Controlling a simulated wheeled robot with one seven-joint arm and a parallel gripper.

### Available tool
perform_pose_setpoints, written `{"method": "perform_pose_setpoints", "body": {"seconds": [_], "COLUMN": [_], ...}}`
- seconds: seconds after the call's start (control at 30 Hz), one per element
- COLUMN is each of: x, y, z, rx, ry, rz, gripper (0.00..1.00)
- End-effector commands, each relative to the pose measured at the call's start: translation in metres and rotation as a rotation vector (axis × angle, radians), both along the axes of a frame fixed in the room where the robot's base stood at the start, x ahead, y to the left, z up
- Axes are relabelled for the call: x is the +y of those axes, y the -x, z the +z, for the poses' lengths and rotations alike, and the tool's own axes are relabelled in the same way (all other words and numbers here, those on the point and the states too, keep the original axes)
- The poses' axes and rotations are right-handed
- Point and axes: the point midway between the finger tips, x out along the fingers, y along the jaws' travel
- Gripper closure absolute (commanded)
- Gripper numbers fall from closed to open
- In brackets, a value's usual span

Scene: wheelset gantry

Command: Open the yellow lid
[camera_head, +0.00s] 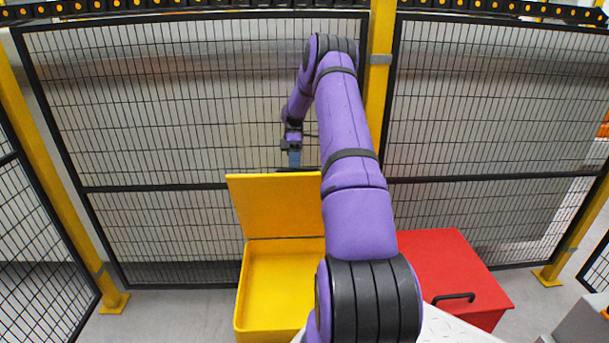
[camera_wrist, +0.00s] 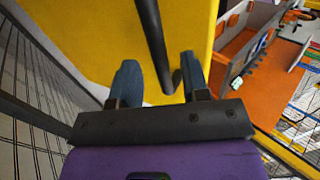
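The yellow lid (camera_head: 275,205) stands raised, near upright, at the back of the yellow box (camera_head: 240,300), whose empty inside shows. The lid's yellow face also fills much of the wrist view (camera_wrist: 85,40). My gripper (camera_head: 293,160) is at the lid's top edge, on its far side. In the wrist view my gripper (camera_wrist: 158,65) has its two blue fingers apart, with the black handle (camera_wrist: 152,35) of the lid running between them. Gaps show beside the handle; it sits closer to the right finger, and I cannot tell if they touch. My arm hides the right part of the lid and box.
A red box (camera_head: 450,265) with a shut lid and a black handle stands to the right. A mesh fence (camera_head: 150,120) with yellow posts rises close behind the yellow lid. Bare floor (camera_head: 170,310) lies left of the yellow box.

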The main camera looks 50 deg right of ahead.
Motion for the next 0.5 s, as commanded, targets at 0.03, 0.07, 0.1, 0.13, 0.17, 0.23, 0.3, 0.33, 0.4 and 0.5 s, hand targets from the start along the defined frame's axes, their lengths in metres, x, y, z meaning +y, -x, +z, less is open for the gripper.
{"method": "perform_pose_setpoints", "body": {"seconds": [0.03, 0.07, 0.1, 0.13, 0.17, 0.23, 0.3, 0.33, 0.4, 0.5], "x": [0.0, 0.0, 0.0, 0.003, 0.005, 0.012, 0.018, 0.021, 0.028, 0.039], "y": [0.0, 0.0, 0.0, 0.005, 0.009, 0.017, 0.026, 0.03, 0.041, 0.056], "z": [0.009, 0.014, 0.021, 0.02, 0.02, 0.021, 0.022, 0.022, 0.023, 0.025], "rx": [-0.001, -0.002, -0.003, 0.001, 0.002, 0.001, 0.002, 0.001, 0.002, 0.002], "ry": [0.002, 0.002, 0.003, 0.0, -0.001, 0.0, -0.001, 0.0, -0.001, -0.001], "rz": [0.0, 0.0, 0.0, -0.001, -0.001, -0.001, 0.001, 0.001, 0.001, 0.0], "gripper": [0.58, 0.58, 0.58, 0.58, 0.58, 0.58, 0.58, 0.58, 0.58, 0.58]}}
